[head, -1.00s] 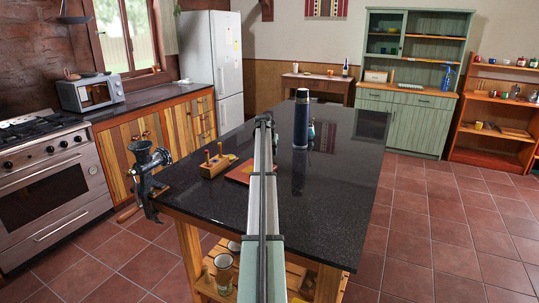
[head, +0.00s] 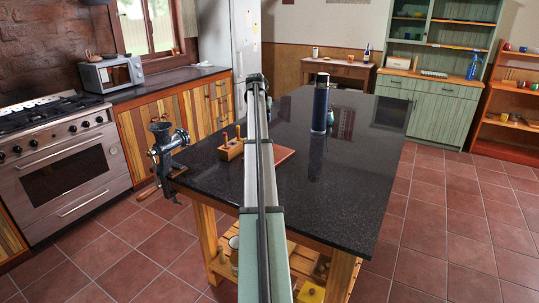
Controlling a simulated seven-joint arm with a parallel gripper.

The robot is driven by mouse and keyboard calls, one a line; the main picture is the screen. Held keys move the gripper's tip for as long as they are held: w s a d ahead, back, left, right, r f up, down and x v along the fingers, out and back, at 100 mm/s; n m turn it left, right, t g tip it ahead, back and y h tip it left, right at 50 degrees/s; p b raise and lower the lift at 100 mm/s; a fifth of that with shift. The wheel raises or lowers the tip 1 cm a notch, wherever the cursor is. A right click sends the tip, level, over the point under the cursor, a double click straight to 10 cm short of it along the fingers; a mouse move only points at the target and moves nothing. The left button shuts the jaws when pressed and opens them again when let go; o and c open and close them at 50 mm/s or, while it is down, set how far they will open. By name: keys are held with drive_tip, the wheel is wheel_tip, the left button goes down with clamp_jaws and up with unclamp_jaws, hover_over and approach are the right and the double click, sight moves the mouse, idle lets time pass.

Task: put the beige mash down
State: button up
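I cannot make out any beige mash in the head view. My own arm runs up the middle of the picture, over the dark island counter (head: 345,190), and hides part of it. My gripper cannot be seen; only arm links show. A reddish-brown board (head: 283,155) lies on the counter, partly behind the arm.
A dark blue cylinder (head: 320,103) stands on the counter. A wooden block with pegs (head: 231,149) and a clamped metal grinder (head: 165,148) are at the left. A stove (head: 65,160) and microwave (head: 112,73) stand along the left wall. The counter's right side is mostly clear.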

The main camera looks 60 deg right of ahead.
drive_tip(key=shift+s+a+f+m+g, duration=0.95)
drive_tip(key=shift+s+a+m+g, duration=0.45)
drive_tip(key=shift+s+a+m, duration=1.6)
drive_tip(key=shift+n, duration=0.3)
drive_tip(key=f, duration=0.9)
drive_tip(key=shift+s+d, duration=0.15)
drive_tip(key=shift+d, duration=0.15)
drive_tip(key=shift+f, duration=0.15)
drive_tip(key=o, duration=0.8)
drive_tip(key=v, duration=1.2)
